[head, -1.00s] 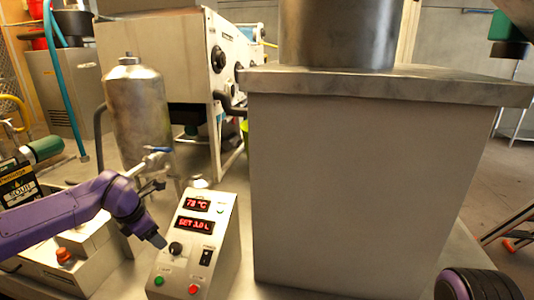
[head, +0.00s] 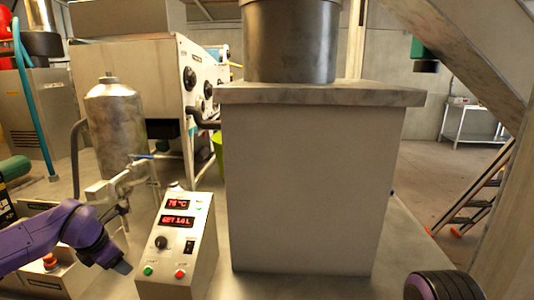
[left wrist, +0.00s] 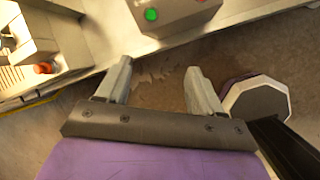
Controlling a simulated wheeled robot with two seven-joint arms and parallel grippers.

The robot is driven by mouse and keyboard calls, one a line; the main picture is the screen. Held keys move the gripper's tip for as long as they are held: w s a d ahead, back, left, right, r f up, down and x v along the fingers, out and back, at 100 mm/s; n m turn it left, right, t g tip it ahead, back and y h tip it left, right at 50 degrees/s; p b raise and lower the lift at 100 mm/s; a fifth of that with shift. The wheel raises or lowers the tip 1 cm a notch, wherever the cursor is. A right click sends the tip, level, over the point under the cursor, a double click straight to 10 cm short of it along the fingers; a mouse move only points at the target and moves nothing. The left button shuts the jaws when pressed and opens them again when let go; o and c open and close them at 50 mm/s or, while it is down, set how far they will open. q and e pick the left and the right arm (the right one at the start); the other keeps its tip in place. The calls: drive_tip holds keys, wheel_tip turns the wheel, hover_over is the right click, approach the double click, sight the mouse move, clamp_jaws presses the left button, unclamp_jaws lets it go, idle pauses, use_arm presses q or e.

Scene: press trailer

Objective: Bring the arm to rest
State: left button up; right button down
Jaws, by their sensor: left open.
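My purple left arm comes in from the left in the head view. Its gripper (head: 122,267) is at the lower left, beside the left side of a control box (head: 203,255). In the left wrist view the gripper (left wrist: 157,85) has its two grey fingers apart with nothing between them. The floor and the edge of a pale surface show beyond the fingers. The control box has red displays, a black knob, and a green and a red button. It also shows in the left wrist view (left wrist: 185,14), ahead of the fingers. My right gripper is not in view.
A large pale cabinet (head: 300,190) with a metal cylinder (head: 290,45) on top fills the middle. A metal canister (head: 118,125) stands behind my left arm. A ladder (head: 478,195) leans at the right. Open floor lies between the cabinet and the ladder.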

use_arm(q)
drive_tip(key=s+d+f+m+t+y+b, duration=0.15)
drive_tip(key=s+d+f+m, duration=0.3)
drive_tip(key=f, duration=0.65)
drive_tip(key=s+d+f+m+y, duration=0.35)
drive_tip(key=f+m, duration=0.25)
drive_tip(key=f, duration=0.5)
drive_tip(key=s+f+m+g+h+b, duration=0.1)
drive_tip(key=s+f+m, duration=0.4)
drive_tip(key=s, duration=0.8)
drive_tip(key=s+f+m+g+b, duration=0.2)
drive_tip(key=s+f+m, duration=0.4)
drive_tip(key=s+f, duration=0.4)
drive_tip(key=s, duration=0.3)
drive_tip(key=shift+s+a+f+h, duration=0.2)
drive_tip(key=shift+s+f+h, duration=0.05)
drive_tip(key=shift+s+h, duration=0.15)
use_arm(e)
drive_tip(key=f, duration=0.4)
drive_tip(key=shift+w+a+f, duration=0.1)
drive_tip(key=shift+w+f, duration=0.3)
